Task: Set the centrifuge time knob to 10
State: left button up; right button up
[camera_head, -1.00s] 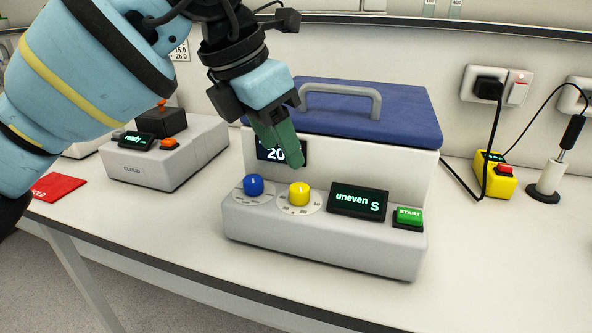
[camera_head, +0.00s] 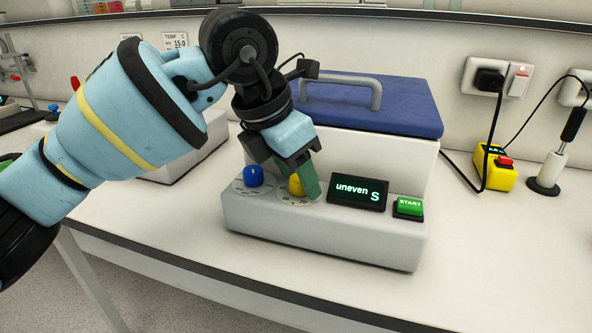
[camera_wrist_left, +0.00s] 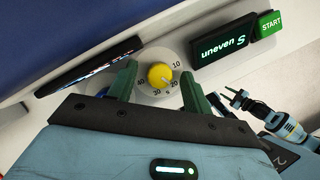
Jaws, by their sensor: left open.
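The centrifuge is a white box with a blue lid (camera_head: 400,105) and a front panel (camera_head: 330,240). Its yellow knob (camera_head: 295,186) sits on a round dial; in the wrist view the knob (camera_wrist_left: 160,75) shows a small pointer mark, and dial numbers 10 to 40 are readable around it. My left gripper (camera_head: 307,180) is open, its green fingers either side of the yellow knob. I cannot tell whether they touch it.
A blue knob (camera_head: 253,176) stands just left of the yellow one. Right of it are a display (camera_head: 358,192) reading "uneven S" and a green START button (camera_head: 409,206). A yellow box (camera_head: 495,168) and cables are farther right. The front table strip is clear.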

pick_arm(q)
jog(key=c, duration=1)
jog(key=shift+o, duration=0.2)
